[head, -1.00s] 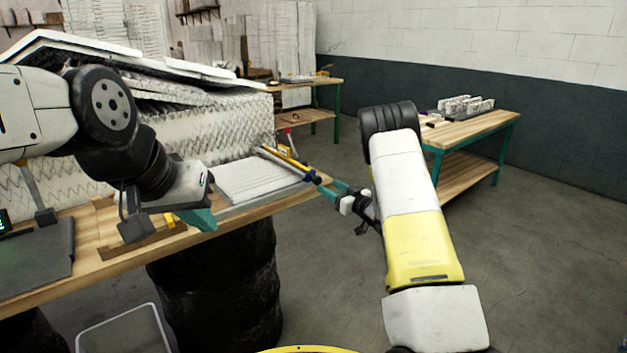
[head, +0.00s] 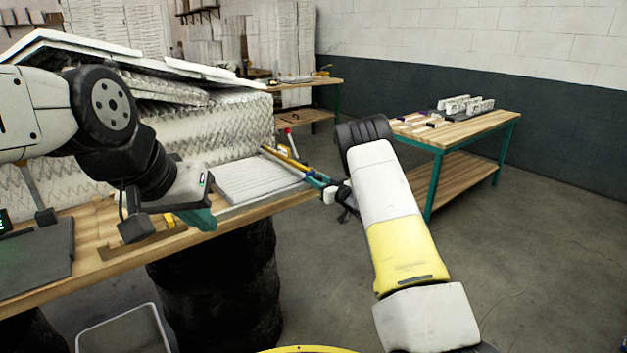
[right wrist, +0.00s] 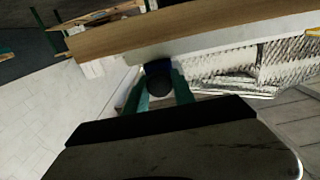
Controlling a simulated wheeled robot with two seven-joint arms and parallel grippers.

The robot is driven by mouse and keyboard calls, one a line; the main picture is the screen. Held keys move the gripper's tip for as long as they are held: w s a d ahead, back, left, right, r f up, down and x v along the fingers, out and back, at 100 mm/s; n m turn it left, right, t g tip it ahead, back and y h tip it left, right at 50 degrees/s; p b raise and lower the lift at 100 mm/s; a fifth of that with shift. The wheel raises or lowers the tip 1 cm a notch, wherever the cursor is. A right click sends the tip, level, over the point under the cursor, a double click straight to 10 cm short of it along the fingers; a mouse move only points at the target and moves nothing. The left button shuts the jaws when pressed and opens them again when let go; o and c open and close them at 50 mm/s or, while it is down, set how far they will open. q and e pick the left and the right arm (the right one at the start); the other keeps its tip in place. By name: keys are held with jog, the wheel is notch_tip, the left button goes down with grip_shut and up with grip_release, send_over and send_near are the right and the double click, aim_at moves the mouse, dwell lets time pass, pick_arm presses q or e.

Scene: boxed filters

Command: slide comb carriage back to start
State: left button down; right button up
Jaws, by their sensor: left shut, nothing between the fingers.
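The white pleated filter sheet (head: 258,178) lies on the wooden bench, with a yellow bar (head: 283,160) along its right side. This bar looks like the comb carriage. A dark round knob on a blue base (right wrist: 158,84) shows in the right wrist view. My right gripper (head: 317,180) is at the near end of the bar; its teal fingers (right wrist: 159,92) stand on either side of the knob. Whether they touch it is unclear. My left gripper (head: 203,219) is shut and empty above the bench's front edge, left of the sheet.
A large stack of pleated filters (head: 205,130) stands behind the sheet. A wooden block (head: 138,246) and a dark mat (head: 35,260) lie at left on the bench. Another workbench (head: 450,128) stands to the right. The floor between the benches is clear.

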grip_shut()
dwell(1.1)
